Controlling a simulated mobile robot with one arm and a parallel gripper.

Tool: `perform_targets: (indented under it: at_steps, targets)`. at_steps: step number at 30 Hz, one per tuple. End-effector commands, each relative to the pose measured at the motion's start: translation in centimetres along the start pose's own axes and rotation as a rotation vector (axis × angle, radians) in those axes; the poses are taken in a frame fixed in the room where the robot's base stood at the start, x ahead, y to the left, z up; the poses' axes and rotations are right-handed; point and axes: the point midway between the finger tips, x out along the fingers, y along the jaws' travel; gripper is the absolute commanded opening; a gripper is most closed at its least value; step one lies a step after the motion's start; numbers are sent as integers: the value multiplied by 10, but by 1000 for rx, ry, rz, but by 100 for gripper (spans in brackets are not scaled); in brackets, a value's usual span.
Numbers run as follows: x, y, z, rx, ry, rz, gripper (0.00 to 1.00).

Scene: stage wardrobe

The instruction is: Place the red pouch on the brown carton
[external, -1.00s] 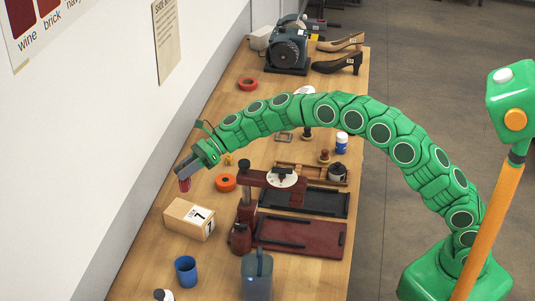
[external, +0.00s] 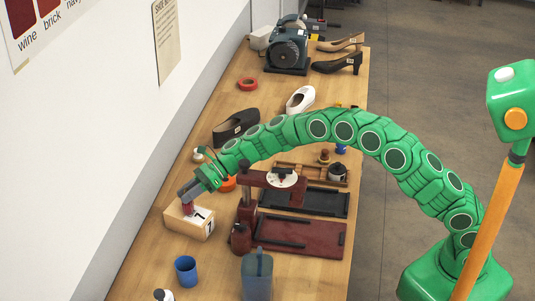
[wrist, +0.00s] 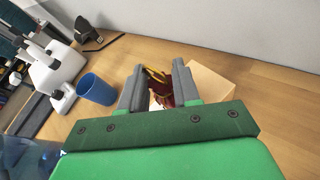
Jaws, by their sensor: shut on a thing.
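The small red pouch (external: 188,209) is between the fingers of my gripper (external: 187,193), which is shut on it. In the wrist view the pouch (wrist: 162,88) shows dark red with yellow at its top, between the two grey fingertips (wrist: 159,88). The brown carton (external: 181,224) stands on the bench near the wall, with a white label marked 7. The pouch is over the carton's top in the external view; whether it touches the carton is unclear. In the wrist view the carton (wrist: 212,84) is partly hidden behind the right finger.
A blue cup (external: 186,270) stands nearer than the carton. A dark red press (external: 242,225) stands close to its right. Bare bench lies left of the cup.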

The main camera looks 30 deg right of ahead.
Motion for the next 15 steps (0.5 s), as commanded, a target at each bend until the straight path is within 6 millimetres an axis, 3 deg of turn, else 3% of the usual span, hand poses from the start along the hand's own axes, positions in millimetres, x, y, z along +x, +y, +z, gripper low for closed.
perform_targets:
  at_steps: [7, 8, 12, 15]
  targets:
    - [1, -1, -3, 1, 0, 0, 2]
    - [1, -1, -2, 0, 0, 0, 36]
    - [1, -1, -2, 0, 0, 0, 57]
    - [1, -1, -2, 0, 0, 0, 57]
